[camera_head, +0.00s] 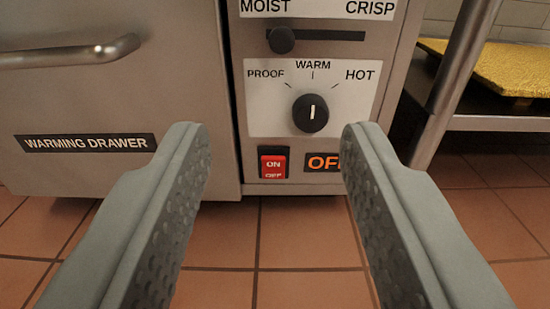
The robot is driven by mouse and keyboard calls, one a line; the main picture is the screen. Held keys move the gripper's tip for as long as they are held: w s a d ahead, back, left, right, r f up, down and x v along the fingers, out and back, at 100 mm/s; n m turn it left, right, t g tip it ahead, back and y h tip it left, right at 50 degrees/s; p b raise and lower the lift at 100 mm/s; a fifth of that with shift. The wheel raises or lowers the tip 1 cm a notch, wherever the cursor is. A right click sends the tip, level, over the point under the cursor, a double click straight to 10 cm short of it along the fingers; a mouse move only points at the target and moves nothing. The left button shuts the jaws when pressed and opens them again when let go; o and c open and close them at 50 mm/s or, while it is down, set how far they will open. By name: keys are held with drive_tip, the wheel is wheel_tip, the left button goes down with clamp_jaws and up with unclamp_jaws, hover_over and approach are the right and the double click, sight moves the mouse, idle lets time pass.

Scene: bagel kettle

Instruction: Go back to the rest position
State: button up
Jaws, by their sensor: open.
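My gripper (272,140) is open and empty, its two grey fingers reaching forward in front of the warming drawer's control panel. The panel has a black knob (311,113) with its white mark pointing up at WARM. A red rocker switch (273,163) marked ON and OFF sits below it, between the fingertips in the picture. An orange-lit display (322,162) beside the switch reads "OF", its right part hidden by the right finger. A slider (281,40) sits at the left, MOIST end of its slot.
The steel warming drawer front (80,95) with a bar handle (70,52) fills the left. A steel table leg (455,85) and a shelf with a yellow textured board (495,70) stand at the right. The tiled floor (262,235) below shows clear.

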wheel_tip(320, 180, up, 44)
drive_tip(key=d, duration=0.2)
drive_tip(key=s+d+r, duration=0.1)
drive_tip(key=s+r, duration=0.3)
drive_tip(key=r, duration=0.4)
drive_tip(key=s+d+r, duration=0.1)
drive_tip(key=s+r, duration=0.4)
drive_tip(key=r, duration=0.2)
drive_tip(key=s+d+r, duration=0.2)
drive_tip(key=s+r, duration=1.7)
drive_tip(key=s, duration=0.3)
drive_tip(key=s+r, duration=0.2)
drive_tip(key=s, duration=1.1)
drive_tip(key=s+d+r, duration=0.1)
drive_tip(key=s+r, duration=0.1)
drive_tip(key=s, duration=1.1)
drive_tip(key=shift+s+d+r+g, duration=0.2)
drive_tip(key=shift+s+g, duration=0.1)
drive_tip(key=shift+s, duration=0.1)
